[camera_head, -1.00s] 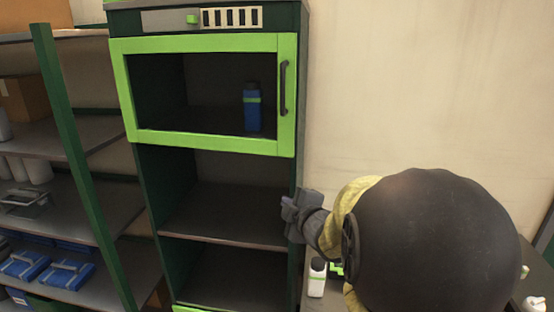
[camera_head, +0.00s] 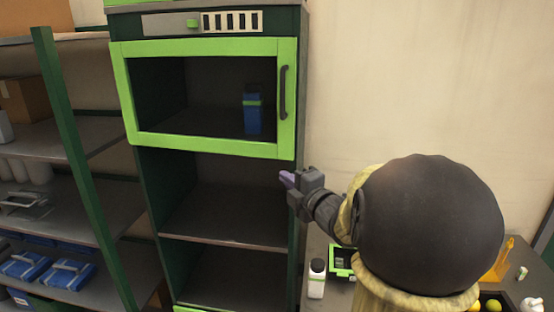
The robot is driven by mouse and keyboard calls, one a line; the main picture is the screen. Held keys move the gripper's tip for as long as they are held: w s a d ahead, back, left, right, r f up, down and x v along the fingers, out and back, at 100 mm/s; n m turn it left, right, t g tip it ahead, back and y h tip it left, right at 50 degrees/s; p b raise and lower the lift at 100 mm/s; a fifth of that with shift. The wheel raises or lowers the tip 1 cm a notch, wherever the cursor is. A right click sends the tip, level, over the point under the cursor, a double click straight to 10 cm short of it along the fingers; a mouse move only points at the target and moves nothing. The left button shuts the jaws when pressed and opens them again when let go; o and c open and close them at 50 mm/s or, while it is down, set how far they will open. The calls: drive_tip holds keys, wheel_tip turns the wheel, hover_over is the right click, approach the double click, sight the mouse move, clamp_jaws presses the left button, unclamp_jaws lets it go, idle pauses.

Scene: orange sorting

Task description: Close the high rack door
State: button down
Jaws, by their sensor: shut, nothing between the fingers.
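The high rack door (camera_head: 210,149) is a bright green frame around a dark window, at the top of the dark green rack. It lies across the upper compartment, flat or nearly flat to the front; I cannot tell whether a small gap is left. Its dark vertical handle (camera_head: 284,92) is on the right side. A blue bottle (camera_head: 253,112) shows behind the window. My gripper (camera_head: 285,178) is shut and empty, its purple fingertips just below the door's lower right corner, in front of the rack's right side. I see no contact with the door.
Open shelves (camera_head: 235,230) lie below the door. A shelving unit with a green post (camera_head: 75,160) and blue boxes (camera_head: 25,266) stands at left. A white bottle (camera_head: 317,280) stands on the table at lower right. The wall right of the rack is bare.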

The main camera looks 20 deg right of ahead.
drive_tip(key=p, duration=0.3)
approach(269, 156)
drive_tip(key=w+a, duration=0.2)
drive_tip(key=a, duration=0.1)
drive_tip(key=w+d+p, duration=0.2)
drive_tip(key=w, duration=0.1)
drive_tip(key=shift+r+p, duration=0.1)
drive_tip(key=shift+p, duration=0.25)
drive_tip(key=shift+w+d, duration=0.15)
drive_tip(key=shift+w, duration=0.2)
